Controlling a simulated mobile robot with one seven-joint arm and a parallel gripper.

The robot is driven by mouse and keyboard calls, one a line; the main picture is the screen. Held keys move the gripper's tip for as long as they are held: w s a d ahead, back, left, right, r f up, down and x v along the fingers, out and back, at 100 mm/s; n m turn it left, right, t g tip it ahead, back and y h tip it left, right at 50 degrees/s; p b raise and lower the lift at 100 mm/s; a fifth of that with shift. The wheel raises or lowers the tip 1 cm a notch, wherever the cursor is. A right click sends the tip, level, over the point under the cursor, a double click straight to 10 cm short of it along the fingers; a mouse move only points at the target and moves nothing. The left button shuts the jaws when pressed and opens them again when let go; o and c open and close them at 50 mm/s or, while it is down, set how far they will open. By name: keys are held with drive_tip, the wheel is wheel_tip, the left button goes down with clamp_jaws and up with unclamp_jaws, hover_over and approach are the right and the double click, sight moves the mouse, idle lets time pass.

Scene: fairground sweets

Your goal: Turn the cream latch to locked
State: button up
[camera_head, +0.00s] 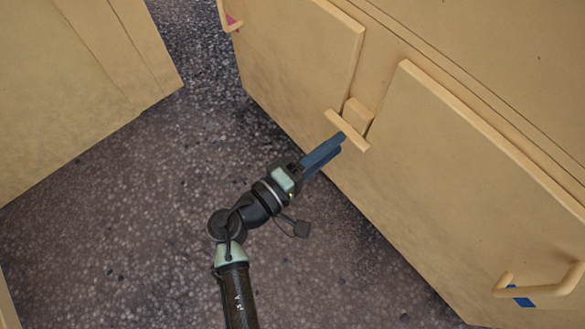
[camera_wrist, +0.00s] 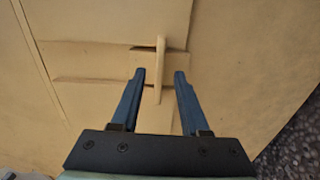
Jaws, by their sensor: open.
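The cream latch (camera_head: 346,130) is a short bar standing off the cabinet front, in the gap between two door panels. It lies across that gap, reaching towards both panels. In the wrist view the latch bar (camera_wrist: 160,55) runs up and down, crossing the strip between the panels. My gripper (camera_head: 337,143) is open at the latch, with blue fingers. In the wrist view my gripper (camera_wrist: 160,74) has one finger on each side of the bar's lower part, with gaps showing. The fingers hide part of the latch in the head view.
The left door panel (camera_head: 300,50) has a handle (camera_head: 226,15) with a pink mark. The right door panel (camera_head: 450,190) has a handle (camera_head: 540,287) with a blue mark. Another cream cabinet (camera_head: 70,80) stands at the left. The speckled floor (camera_head: 130,240) between is clear.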

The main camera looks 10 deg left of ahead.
drive_tip(key=p+v, duration=0.3)
drive_tip(key=v, duration=0.7)
drive_tip(key=shift+s+p, duration=0.15)
drive_tip(key=shift+p, duration=0.15)
drive_tip(key=shift+a, duration=0.1)
